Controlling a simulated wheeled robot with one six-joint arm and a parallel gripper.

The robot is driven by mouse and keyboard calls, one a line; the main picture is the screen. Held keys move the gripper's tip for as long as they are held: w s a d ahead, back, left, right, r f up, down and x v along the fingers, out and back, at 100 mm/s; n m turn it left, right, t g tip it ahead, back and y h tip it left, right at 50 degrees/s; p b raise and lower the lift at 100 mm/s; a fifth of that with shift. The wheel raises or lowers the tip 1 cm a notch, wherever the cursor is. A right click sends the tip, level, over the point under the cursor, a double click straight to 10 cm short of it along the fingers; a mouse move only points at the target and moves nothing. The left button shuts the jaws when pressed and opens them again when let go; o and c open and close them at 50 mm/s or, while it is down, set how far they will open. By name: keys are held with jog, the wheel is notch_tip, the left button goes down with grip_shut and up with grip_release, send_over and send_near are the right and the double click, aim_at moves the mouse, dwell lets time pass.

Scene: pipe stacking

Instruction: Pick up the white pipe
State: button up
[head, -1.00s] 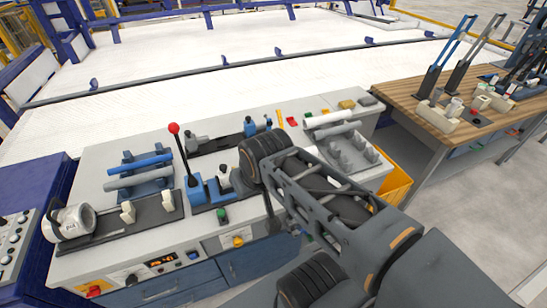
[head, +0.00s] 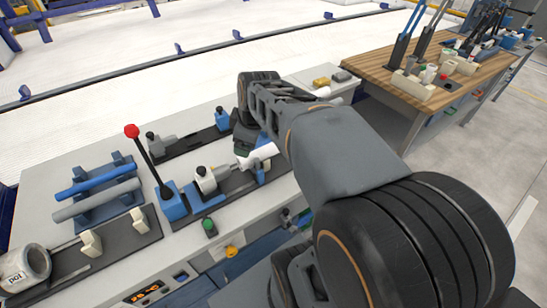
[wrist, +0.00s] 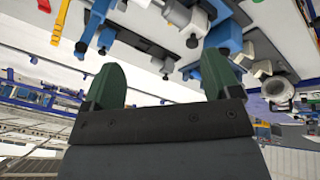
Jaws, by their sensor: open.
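A short white pipe (head: 259,154) lies by the clamp fixture in the middle of the bench in the head view. Another white cylindrical piece (head: 322,91) shows farther back to the right, mostly hidden by my arm. My gripper (head: 247,138) is low over the bench, just behind the nearer white pipe in the picture; I cannot tell whether they touch. In the wrist view my gripper (wrist: 162,66) has its two green fingers wide apart, with nothing held between them. The bench appears upside down there, and I cannot clearly make out the white pipe.
A rack with a blue pipe (head: 95,180) and a grey pipe (head: 97,199) stands on the left. A red-knobbed lever (head: 146,155) rises left of the clamp fixture (head: 208,181). A wooden table (head: 385,57) stands at right.

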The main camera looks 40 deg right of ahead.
aim_at(275, 145)
jog(key=w+d+f+n+b, duration=0.3)
jog(key=d+f+n, duration=0.15)
jog(key=d, duration=0.35)
jog(key=w+d+f+n+b, duration=0.2)
jog(key=d+f+n+b, duration=0.2)
jog(key=d+f, duration=0.25)
jog(key=shift+n, duration=0.45)
jog(key=x, duration=0.4)
jog(key=d+x, duration=0.1)
jog(key=x, duration=0.2)
jog(key=shift+w+d+r+p, duration=0.1)
jog(key=shift+w+r+p, duration=0.05)
jog(key=shift+w+p, duration=0.15)
jog(key=shift+p+x, duration=0.45)
jog(key=shift+x, duration=2.7)
jog(key=shift+c, duration=0.5)
jog(key=shift+r, duration=0.1)
jog(key=c, duration=1)
